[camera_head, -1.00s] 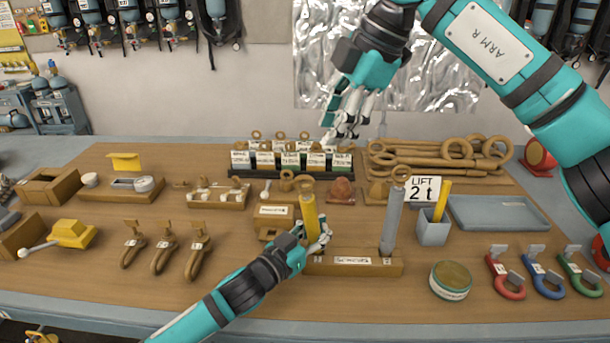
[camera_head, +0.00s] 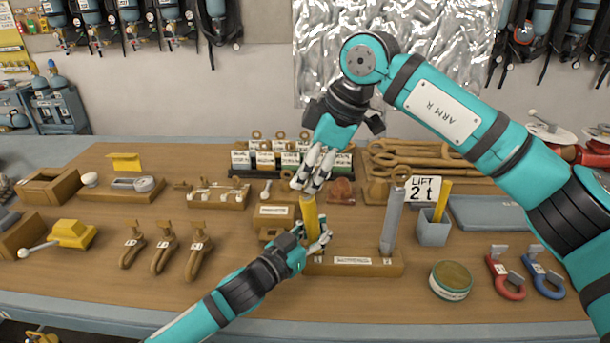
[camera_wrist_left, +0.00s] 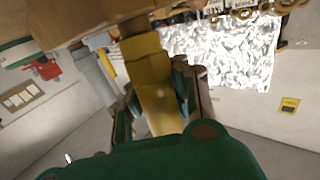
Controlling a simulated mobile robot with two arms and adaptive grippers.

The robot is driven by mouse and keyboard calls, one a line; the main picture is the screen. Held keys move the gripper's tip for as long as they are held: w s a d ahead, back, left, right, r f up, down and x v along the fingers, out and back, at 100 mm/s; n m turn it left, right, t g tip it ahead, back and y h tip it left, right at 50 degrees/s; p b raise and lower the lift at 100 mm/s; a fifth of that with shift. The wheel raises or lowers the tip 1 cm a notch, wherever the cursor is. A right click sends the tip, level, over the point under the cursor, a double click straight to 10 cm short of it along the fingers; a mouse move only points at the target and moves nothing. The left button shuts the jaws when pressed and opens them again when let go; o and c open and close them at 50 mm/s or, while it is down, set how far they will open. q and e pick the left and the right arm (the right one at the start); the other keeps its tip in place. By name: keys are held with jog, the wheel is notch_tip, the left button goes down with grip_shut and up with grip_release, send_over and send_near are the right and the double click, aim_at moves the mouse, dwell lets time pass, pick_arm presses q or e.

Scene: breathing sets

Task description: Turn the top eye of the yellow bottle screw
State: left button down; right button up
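The yellow bottle screw (camera_head: 309,214) stands upright in a wooden block (camera_head: 370,264), beside a grey bottle screw (camera_head: 392,222). My left gripper (camera_head: 317,241) is around the lower yellow body from the left. In the left wrist view the yellow body (camera_wrist_left: 152,85) lies between its fingers, which look closed on it. My right gripper (camera_head: 314,178) is above, pointing down, with its fingertips at the top of the yellow bottle screw. The top eye is hidden behind those fingers, and I cannot tell whether they grip it.
A grey cup (camera_head: 433,228) with a yellow piece and a "LIFT 2 t" sign (camera_head: 424,189) stand to the right. A round tin (camera_head: 450,280) is at the front right. Labelled boxes (camera_head: 290,160) stand behind.

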jog(key=shift+w+a+f, duration=0.1)
jog(key=shift+a+f, duration=0.2)
jog(key=shift+f, duration=0.35)
grip_shut()
jog(key=shift+w+d, duration=0.1)
